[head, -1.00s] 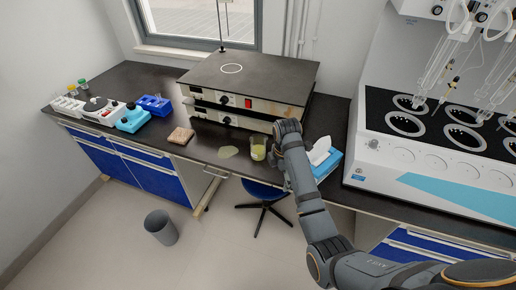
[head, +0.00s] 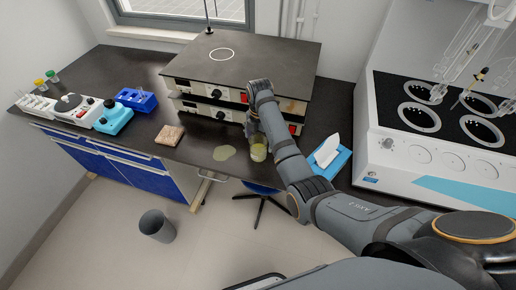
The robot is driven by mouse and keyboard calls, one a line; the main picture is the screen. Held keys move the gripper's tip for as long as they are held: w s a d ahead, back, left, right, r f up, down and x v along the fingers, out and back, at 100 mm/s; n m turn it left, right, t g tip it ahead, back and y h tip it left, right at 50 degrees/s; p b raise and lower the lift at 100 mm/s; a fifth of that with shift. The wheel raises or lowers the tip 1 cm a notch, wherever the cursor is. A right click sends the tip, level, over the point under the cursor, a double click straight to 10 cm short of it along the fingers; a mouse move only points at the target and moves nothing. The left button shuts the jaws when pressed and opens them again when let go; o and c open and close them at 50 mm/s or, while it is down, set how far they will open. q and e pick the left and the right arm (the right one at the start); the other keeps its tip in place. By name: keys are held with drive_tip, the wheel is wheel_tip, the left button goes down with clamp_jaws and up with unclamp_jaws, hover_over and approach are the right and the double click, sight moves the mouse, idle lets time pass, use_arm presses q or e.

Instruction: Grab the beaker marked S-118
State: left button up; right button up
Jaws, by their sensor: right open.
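A clear glass beaker (head: 258,151) with pale yellow liquid stands upright on the dark bench near its front edge. A marking on it is too small to read. My right arm comes in from the lower right and reaches over the bench. My right gripper (head: 252,125) is open, just behind the beaker and close to it. The arm partly hides the fingers, so I cannot tell whether they touch the glass. My left gripper is not in view.
Stacked hotplates (head: 240,70) stand behind the gripper. A blue tissue box (head: 328,160) is to the right, beside the large distiller (head: 425,150). A brown block (head: 170,135) and small lab devices (head: 113,118) are on the left.

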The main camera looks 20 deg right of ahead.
drive_tip(key=shift+s+f, duration=0.1)
drive_tip(key=shift+f, duration=0.4)
drive_tip(key=shift+s+a+f+p, duration=0.15)
drive_tip(key=shift+a+f+p, duration=0.1)
drive_tip(key=shift+f+p, duration=0.35)
wheel_tip(320, 180, down, 3)
drive_tip(key=shift+r, duration=0.1)
drive_tip(key=c, duration=1.3)
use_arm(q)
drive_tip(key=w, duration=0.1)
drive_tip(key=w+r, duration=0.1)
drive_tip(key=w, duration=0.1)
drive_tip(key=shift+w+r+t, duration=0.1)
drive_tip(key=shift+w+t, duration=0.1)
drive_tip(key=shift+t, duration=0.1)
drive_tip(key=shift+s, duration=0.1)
use_arm(e)
drive_tip(key=shift+r, duration=0.1)
